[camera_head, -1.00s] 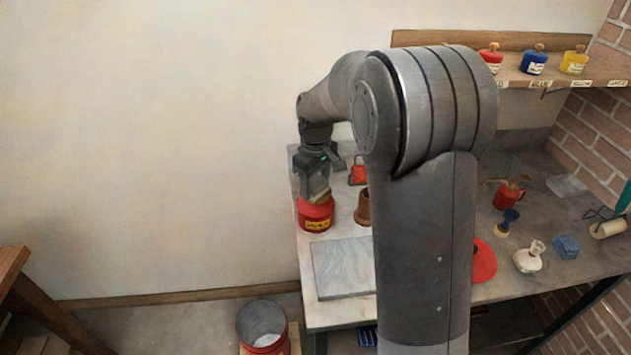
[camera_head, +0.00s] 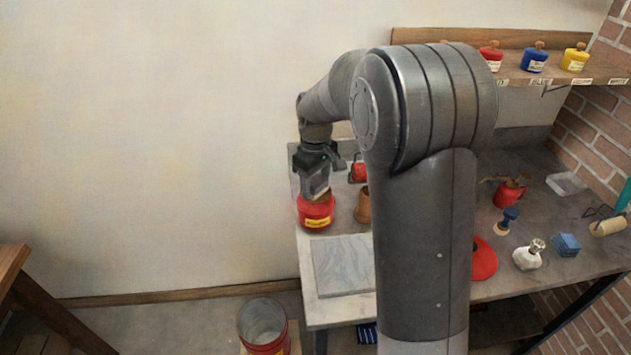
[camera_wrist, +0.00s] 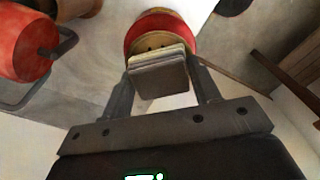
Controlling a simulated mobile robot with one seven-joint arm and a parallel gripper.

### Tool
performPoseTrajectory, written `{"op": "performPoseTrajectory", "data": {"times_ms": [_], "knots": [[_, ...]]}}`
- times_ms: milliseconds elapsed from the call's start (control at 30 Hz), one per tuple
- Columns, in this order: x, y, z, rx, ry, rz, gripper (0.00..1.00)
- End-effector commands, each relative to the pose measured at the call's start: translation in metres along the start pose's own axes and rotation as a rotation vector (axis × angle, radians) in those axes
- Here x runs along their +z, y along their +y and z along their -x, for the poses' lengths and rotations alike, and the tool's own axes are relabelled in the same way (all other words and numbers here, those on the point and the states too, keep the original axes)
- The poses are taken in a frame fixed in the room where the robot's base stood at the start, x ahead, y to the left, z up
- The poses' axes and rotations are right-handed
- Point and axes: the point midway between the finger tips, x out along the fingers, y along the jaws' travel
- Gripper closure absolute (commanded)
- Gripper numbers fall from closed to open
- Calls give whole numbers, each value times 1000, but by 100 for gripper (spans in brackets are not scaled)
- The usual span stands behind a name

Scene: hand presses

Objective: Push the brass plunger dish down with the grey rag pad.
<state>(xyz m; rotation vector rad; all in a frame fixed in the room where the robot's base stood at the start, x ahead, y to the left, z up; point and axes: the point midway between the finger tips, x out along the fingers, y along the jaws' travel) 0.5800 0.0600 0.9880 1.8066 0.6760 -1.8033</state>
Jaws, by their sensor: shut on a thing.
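My gripper (camera_head: 318,188) is shut on the grey rag pad (camera_wrist: 158,76), a flat, layered square between the two fingers in the wrist view. The red plunger can (camera_head: 316,213) with a yellow label stands on the bench's left part, right under my gripper. In the wrist view the can (camera_wrist: 132,36) lies just beyond the pad. Its tan, brass-coloured dish (camera_wrist: 152,42) with dark holes shows partly above the pad's edge. The pad hides the rest of the dish. I cannot tell whether pad and dish touch.
A brown cup (camera_head: 363,206) stands right of the can, and a marble slab (camera_head: 342,265) lies in front. Another red container (camera_wrist: 22,42) is at the wrist view's left. My arm hides the bench's middle.

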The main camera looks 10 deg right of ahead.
Motion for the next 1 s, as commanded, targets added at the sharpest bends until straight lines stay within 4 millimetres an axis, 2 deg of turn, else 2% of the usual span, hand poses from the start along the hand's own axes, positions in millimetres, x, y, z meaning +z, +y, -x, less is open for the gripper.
{"op": "performPoseTrajectory", "data": {"times_ms": [567, 1000], "knots": [[0, 0, -1, -2, -3, 0, 62], [0, 0, 34, 0, 0, 0, 62]]}}
